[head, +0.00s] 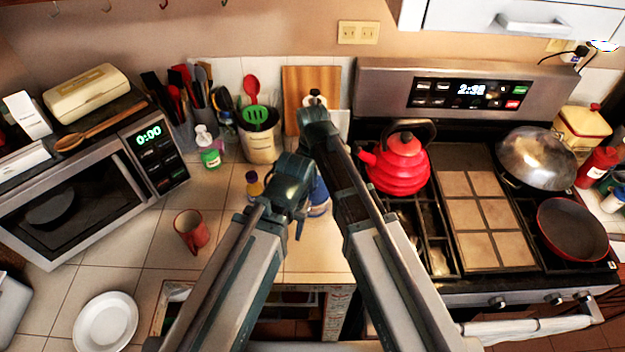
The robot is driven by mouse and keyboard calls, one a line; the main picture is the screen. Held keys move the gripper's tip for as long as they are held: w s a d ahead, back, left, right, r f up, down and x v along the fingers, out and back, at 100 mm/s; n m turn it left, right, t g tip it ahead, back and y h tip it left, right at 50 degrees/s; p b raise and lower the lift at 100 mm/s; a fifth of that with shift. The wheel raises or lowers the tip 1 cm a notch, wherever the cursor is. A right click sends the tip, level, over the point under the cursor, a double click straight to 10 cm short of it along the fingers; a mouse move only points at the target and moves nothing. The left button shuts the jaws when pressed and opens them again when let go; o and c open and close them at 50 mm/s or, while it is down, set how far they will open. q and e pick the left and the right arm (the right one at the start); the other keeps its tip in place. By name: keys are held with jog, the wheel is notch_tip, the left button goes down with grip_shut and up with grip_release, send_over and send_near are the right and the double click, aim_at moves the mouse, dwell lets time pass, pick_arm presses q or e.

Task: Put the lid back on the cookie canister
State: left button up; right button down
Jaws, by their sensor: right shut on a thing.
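My two arms reach forward side by side from the bottom of the head view. My right gripper (316,112) is at the far end of the right arm, in front of the wooden board, shut on a small pale thing (315,98) that is mostly hidden. I cannot tell whether it is the lid. A blue and white container (320,196) stands between the arms, partly covered. I cannot tell whether it is the cookie canister.
A red kettle (399,165) stands on the stove close to the right arm. A utensil crock (262,143) and a small green-labelled jar (210,158) are left of the grippers. A red mug (190,232) and white plate (105,322) are further left. The counter around the mug is clear.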

grip_release()
dwell(0.5)
jog(key=shift+r+p, duration=3.55)
grip_shut()
